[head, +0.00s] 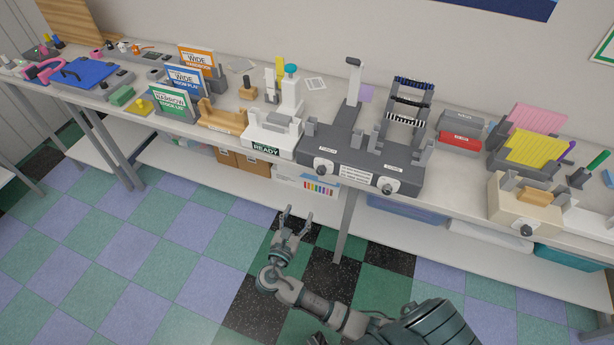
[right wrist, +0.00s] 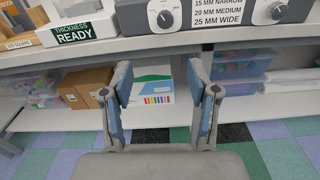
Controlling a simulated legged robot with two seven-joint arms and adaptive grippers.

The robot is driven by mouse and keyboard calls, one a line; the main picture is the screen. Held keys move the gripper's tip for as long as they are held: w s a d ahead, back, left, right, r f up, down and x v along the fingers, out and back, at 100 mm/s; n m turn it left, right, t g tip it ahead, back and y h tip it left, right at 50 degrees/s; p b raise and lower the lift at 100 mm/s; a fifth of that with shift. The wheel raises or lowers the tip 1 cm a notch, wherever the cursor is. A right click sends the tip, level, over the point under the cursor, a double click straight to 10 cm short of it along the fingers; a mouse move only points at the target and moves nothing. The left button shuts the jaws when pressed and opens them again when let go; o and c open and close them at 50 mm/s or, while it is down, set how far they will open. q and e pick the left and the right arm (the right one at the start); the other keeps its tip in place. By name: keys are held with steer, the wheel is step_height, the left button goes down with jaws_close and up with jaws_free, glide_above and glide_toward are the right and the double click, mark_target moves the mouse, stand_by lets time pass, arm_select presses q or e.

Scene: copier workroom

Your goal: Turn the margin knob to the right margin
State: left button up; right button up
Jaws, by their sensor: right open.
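A dark grey machine (head: 345,148) stands at the front of the bench with two round knobs on its front face. The left knob (head: 321,169) and the right knob (head: 388,185) sit either side of a white label (head: 358,173). The small tags above the knobs are too small to read, so I cannot tell which is the margin knob. In the right wrist view, the left knob (right wrist: 165,18) is dark on a pale disc, and the label lists 15 mm narrow, 20 mm medium and 25 mm wide. My right gripper (head: 296,216) is open and empty, below and in front of the bench edge, apart from both knobs.
A white device marked "READY" (head: 268,142) stands left of the machine. A cream device (head: 515,211) with its own knob is at right. Under the bench a shelf (right wrist: 60,118) holds boxes and bins. The floor in front is clear.

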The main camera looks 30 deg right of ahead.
glide_toward(320, 173)
steer(key=d, duration=0.1)
steer(key=x, duration=0.2)
steer(key=b+x, duration=0.1)
steer(key=x, duration=0.1)
steer(key=w+a+x, duration=0.1)
steer(key=x, duration=0.2)
steer(key=shift+r, duration=0.1)
steer(key=d, duration=0.1)
steer(key=w+d, duration=0.1)
steer(key=shift+d, duration=0.4)
steer(key=shift+d+f, duration=0.3)
steer(key=shift+d, duration=0.05)
steer(key=shift+a+r, duration=0.2)
steer(key=shift+a, duration=0.4)
steer(key=c, duration=0.9)
steer(key=shift+w+a, duration=0.1)
steer(key=shift+a, duration=0.05)
jaws_close()
arm_select(q)
steer(key=w+r, duration=0.1)
steer(key=w+d+r, duration=0.1)
steer(key=r, duration=0.1)
steer(key=shift+w+r, duration=0.15)
